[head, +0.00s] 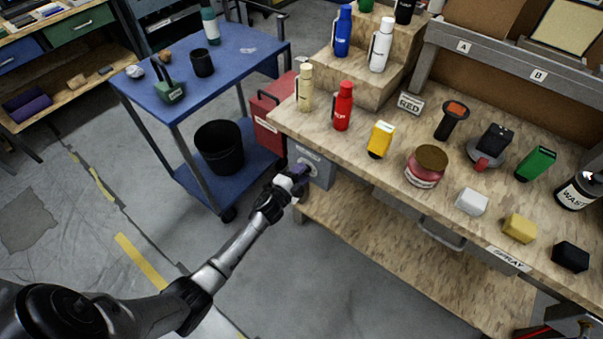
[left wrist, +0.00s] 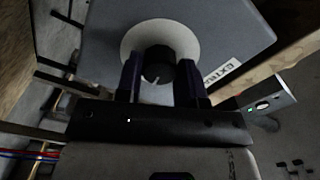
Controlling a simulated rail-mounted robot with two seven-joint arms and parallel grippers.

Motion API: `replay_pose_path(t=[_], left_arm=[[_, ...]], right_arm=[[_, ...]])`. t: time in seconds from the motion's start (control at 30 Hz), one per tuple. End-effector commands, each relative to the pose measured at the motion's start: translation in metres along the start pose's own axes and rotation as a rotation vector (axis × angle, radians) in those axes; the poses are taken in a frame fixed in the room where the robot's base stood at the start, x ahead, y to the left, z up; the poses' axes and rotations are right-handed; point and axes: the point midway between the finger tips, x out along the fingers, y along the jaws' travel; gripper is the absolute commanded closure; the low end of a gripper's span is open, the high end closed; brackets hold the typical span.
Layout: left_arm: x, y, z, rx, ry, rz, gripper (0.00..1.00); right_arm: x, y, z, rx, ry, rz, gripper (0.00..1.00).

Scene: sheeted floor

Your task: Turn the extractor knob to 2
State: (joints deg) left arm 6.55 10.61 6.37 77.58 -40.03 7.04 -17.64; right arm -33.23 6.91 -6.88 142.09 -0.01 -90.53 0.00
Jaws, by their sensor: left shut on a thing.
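The extractor box (head: 322,172) is a grey panel fixed under the left end of the wooden bench. It also shows in the left wrist view (left wrist: 110,28), with part of an "EXTRA..." label. Its dark round knob (left wrist: 158,66) sits on a pale disc (left wrist: 160,32) and carries a white pointer mark at its lower edge. My left gripper (head: 300,171) is at the box's front, and in the left wrist view its two fingers (left wrist: 159,80) are on either side of the knob, shut on it. The numbers around the dial cannot be read. My right gripper is not in view.
The wooden bench (head: 395,165) holds bottles, a jar, tools and blocks above the box. A red cabinet (head: 270,130) stands just behind it. A blue cart (head: 240,50) with a black bin (head: 219,148) is to the left. The floor in front is clear.

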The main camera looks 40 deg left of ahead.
Motion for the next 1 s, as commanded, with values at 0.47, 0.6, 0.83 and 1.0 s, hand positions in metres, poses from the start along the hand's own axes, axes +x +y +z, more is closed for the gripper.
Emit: replay_pose_path(t=[0.47,0.6,0.83,1.0], left_arm=[[0.000,0.000,0.000,-0.001,-0.001,0.000,0.39],[-0.003,0.000,0.000,-0.001,-0.001,0.001,0.39],[-0.033,-0.001,-0.001,-0.001,-0.001,0.002,0.39],[-0.068,-0.001,0.000,-0.002,-0.002,0.003,0.39]], right_arm=[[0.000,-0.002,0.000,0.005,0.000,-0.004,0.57],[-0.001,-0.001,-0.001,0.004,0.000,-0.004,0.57],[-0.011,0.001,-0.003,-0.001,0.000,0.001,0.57],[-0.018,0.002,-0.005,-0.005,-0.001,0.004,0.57]])
